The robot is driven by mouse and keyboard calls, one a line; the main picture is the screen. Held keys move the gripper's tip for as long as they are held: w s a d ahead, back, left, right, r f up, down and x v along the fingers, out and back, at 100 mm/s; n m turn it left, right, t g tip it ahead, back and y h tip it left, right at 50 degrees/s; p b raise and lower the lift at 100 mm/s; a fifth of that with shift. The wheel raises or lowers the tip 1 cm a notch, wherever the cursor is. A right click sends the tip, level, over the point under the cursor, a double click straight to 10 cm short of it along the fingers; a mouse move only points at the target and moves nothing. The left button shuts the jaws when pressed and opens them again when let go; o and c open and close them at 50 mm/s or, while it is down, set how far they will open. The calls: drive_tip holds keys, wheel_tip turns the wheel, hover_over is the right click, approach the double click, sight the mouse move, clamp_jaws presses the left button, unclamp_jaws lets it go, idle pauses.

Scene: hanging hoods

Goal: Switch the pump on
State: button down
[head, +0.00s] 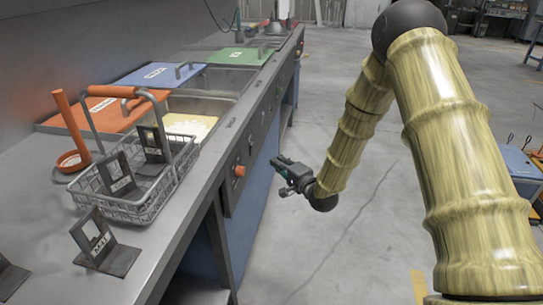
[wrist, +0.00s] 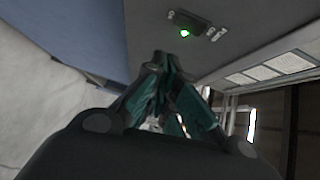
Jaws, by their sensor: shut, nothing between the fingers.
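A small dark switch plate (wrist: 202,25) is on the grey front panel in the wrist view, above and right of my fingertips. A green light (wrist: 184,33) glows beside it. My gripper (wrist: 160,62) is shut and empty, with the fingertips together below and left of the plate. In the head view my gripper (head: 280,164) is in front of the counter's front panel, right of an orange knob (head: 239,170). Contact with the panel cannot be told.
Orange, blue (head: 160,74) and green (head: 240,56) lids lie behind. The floor (head: 330,235) right of the counter is clear.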

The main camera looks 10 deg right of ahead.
drive_tip(key=v, duration=0.6)
drive_tip(key=shift+f, duration=0.5)
drive_tip(key=shift+a+f, duration=0.1)
drive_tip(key=s+a+f+n+g+h, duration=0.15)
drive_tip(key=s+f+n+g, duration=0.3)
drive_tip(key=s+f, duration=0.85)
drive_tip(key=s+a+f+n+g+h, duration=0.1)
drive_tip(key=s+f+n+g+h, duration=0.3)
drive_tip(key=s+f, duration=0.9)
drive_tip(key=s+f+n+g, duration=0.2)
drive_tip(key=s+g, duration=0.2)
drive_tip(key=s, duration=0.7)
drive_tip(key=s+f+n+g, duration=0.3)
drive_tip(key=s+g, duration=0.1)
drive_tip(key=s, duration=0.8)
wheel_tip(320, 180, up, 20)
drive_tip(key=p, duration=2)
drive_tip(key=shift+w+d, duration=0.3)
drive_tip(key=shift+d, duration=0.1)
